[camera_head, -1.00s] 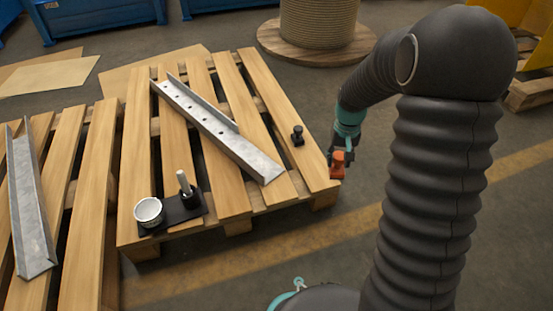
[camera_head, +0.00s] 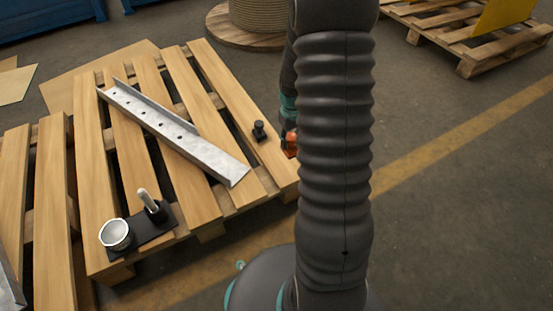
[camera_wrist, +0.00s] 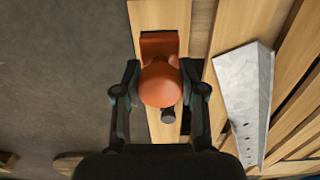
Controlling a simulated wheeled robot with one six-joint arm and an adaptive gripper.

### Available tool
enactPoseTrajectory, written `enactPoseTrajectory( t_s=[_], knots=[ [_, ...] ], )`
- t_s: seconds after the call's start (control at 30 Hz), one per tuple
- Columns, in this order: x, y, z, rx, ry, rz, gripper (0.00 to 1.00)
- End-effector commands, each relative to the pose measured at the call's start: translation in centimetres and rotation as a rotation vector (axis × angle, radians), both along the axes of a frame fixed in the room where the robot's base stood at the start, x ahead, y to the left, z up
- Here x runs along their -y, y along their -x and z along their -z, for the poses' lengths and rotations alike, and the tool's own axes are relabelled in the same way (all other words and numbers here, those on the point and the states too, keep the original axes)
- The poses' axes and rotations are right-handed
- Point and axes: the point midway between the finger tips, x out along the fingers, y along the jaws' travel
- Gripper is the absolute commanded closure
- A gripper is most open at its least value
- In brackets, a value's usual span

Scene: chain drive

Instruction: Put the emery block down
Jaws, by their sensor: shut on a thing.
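The emery block, an orange piece with a rounded knob (camera_wrist: 160,84) and a flat part (camera_wrist: 159,46), is between the fingers of my gripper (camera_wrist: 160,70) in the wrist view. My gripper is shut on it, over the pallet's edge plank. In the head view only a sliver of the orange block (camera_head: 290,143) shows at the pallet's right edge; my arm hides the rest and most of the gripper. I cannot tell whether the block touches the plank.
A small black fitting (camera_head: 259,131) stands on the wooden pallet (camera_head: 225,85), close to the block; it also shows in the wrist view (camera_wrist: 168,116). A metal angle rail (camera_head: 175,132) lies across the planks.

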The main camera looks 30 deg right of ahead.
Motion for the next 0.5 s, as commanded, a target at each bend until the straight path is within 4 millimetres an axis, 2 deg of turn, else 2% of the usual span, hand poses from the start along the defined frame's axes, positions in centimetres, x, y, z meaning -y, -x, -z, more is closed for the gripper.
enactPoseTrajectory(
  t_s=[0.03,0.1,0.23,0.37,0.5],
  knots=[
    [1.6,0.9,0.1,-0.003,-0.001,0.006,0.97],
    [3.1,1.8,0.4,-0.001,0.000,0.002,0.97],
    [4.8,2.8,0.9,0.000,0.000,-0.004,0.97],
    [4.8,2.5,1.7,-0.001,0.000,-0.008,0.97],
    [3.4,0.5,3.2,-0.002,-0.001,-0.011,0.97]
  ],
)
